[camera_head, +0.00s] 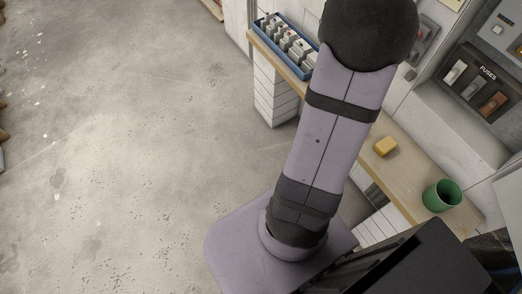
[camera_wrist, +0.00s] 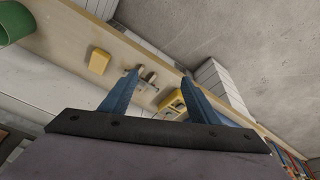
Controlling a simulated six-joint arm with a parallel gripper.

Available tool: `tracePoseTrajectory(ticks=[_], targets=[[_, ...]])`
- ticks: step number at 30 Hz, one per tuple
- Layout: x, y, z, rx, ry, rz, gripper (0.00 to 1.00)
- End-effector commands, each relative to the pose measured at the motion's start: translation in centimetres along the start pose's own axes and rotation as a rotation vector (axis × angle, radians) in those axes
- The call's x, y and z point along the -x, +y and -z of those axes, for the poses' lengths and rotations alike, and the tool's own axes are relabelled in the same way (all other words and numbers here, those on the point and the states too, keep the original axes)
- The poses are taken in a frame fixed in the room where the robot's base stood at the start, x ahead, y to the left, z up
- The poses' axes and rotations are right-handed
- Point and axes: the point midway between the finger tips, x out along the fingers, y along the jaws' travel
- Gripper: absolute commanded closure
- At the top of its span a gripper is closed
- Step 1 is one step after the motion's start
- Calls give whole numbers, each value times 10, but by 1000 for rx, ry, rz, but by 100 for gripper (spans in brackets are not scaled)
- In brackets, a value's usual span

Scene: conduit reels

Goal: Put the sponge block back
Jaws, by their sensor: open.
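The sponge block (camera_head: 385,146), a small yellow block, lies on the wooden shelf to the right of my arm in the head view. In the wrist view the sponge block (camera_wrist: 99,61) lies on the same shelf, left of my fingers and apart from them. My gripper (camera_wrist: 160,76) is open, its two blue fingers spread above the shelf with nothing held between them. In the head view my arm hides the gripper and the middle of the shelf.
A green cup (camera_head: 441,195) stands near the shelf's (camera_head: 405,175) right end. A blue tray (camera_head: 267,36) of several grey parts sits at its far end. A yellow and dark item (camera_wrist: 172,104) and a small metal fitting (camera_wrist: 148,80) lie near my fingers. A fuse panel (camera_head: 480,82) is on the wall.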

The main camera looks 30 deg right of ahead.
Motion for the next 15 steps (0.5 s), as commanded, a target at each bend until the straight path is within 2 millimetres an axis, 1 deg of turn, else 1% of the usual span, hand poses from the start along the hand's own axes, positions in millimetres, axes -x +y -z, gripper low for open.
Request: tracePoseTrajectory(ticks=[1, 2, 3, 5, 6, 8, 9, 10, 12, 15], targets=[[12, -30, -16, 98, -13, 23, 45], [18, -46, -26, 152, -24, 34, 45], [26, -64, -41, 225, -40, 49, 45], [38, -88, -65, 333, -62, 71, 45], [47, -103, -83, 406, -77, 86, 45], [59, -121, -110, 516, -99, 108, 45], [67, -130, -128, 588, -114, 121, 45], [73, -136, -141, 639, -123, 131, 45], [85, -146, -171, 754, -147, 151, 45], [98, -153, -208, 893, -177, 175, 45]])
